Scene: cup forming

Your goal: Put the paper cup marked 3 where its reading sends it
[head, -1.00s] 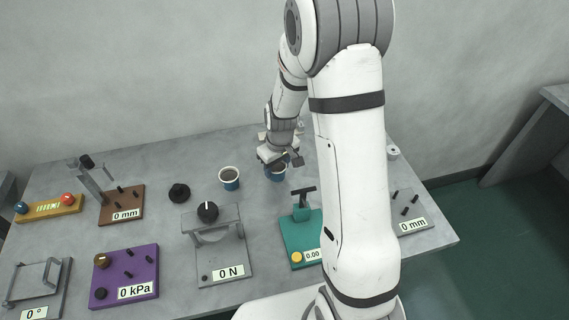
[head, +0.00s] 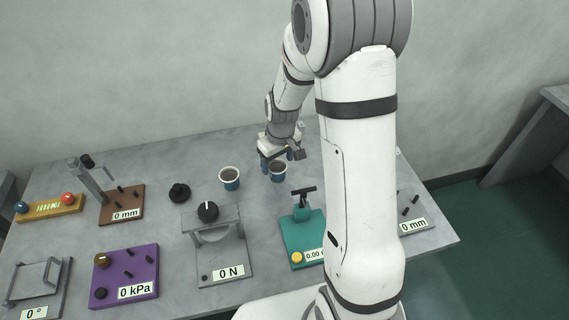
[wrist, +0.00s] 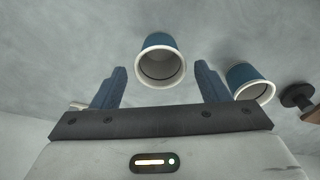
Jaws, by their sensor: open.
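Two blue paper cups with white rims stand upright on the grey table. One cup (head: 278,172) is at my gripper (head: 277,159); the other cup (head: 229,179) stands to its left. In the wrist view the nearer cup (wrist: 160,62) shows between and beyond the two blue fingers of my gripper (wrist: 162,72), with a gap on each side. The other cup (wrist: 250,82) is outside the right finger. My gripper is open and empty. No number can be read on either cup, so I cannot tell which is marked 3.
A grey force stand (head: 222,255) reads 0 N, a purple box (head: 125,265) 0 kPa, a brown stand (head: 120,203) 0 mm. A teal device (head: 298,232) is partly hidden by my arm. A black knob (head: 179,192) and a yellow bar (head: 48,207) stand left.

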